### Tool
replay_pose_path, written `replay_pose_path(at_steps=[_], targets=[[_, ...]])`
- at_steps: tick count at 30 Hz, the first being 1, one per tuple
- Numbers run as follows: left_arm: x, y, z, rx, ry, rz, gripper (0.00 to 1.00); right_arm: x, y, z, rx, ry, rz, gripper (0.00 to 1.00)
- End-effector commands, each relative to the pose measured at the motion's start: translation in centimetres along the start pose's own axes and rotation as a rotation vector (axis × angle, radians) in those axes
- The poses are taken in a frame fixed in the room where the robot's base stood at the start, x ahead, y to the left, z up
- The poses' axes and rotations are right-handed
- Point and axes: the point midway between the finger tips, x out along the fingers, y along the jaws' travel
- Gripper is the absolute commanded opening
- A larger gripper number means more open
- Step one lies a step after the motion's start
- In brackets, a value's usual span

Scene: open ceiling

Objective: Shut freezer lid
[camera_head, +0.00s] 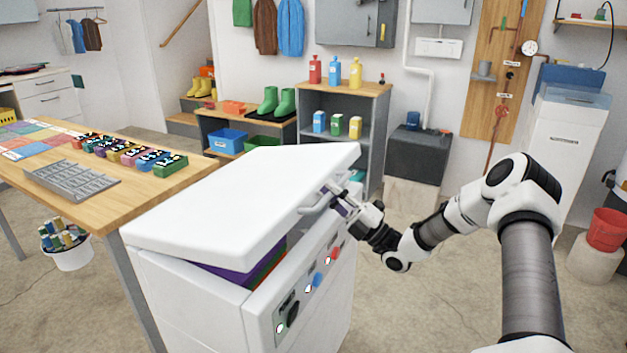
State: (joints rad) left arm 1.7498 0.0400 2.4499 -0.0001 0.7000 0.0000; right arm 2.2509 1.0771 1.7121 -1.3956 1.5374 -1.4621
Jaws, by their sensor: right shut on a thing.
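The white freezer (205,312) stands in front of me, with knobs and coloured buttons on its front. Its white lid (245,195) is tilted partly open, with a gap along the front edge. A handle (316,204) sits on the lid's front edge. My right gripper (338,199) is at the handle, shut on it; its fingertips are small and partly hidden. My left gripper is not in view.
A wooden table (105,185) with several small coloured boxes and a grey tray (72,181) stands left of the freezer. A shelf (344,92) with bottles stands behind. A red bucket (607,229) is at the far right. Floor to the right is mostly clear.

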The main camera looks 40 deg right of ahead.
Motion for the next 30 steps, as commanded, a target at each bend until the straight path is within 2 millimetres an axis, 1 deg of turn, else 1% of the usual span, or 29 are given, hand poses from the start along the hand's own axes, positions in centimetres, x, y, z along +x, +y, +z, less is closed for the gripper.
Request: replay_pose_path(at_steps=[1, 3, 6, 10, 15, 29, 30], targets=[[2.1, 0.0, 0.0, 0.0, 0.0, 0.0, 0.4, -1.9, -2.2, 0.0, 0.002, -0.001, -0.005, 0.0], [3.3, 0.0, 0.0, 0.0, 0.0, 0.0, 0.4, -3.4, -3.6, 0.0, 0.002, 0.001, -0.006, 0.0], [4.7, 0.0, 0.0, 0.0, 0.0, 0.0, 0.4, -5.0, -5.3, 0.0, 0.002, 0.002, -0.006, 0.0], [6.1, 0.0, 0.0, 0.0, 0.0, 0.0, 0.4, -6.4, -6.9, 0.0, 0.002, 0.003, -0.006, 0.0], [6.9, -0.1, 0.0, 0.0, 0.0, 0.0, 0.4, -7.2, -8.0, 0.0, 0.002, 0.002, -0.005, 0.0], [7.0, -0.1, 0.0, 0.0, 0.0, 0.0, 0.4, -7.6, -8.5, -0.1, 0.006, 0.003, -0.015, 0.0], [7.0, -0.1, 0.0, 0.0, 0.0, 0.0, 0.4, -7.7, -8.5, -0.2, 0.007, 0.003, -0.015, 0.26]])
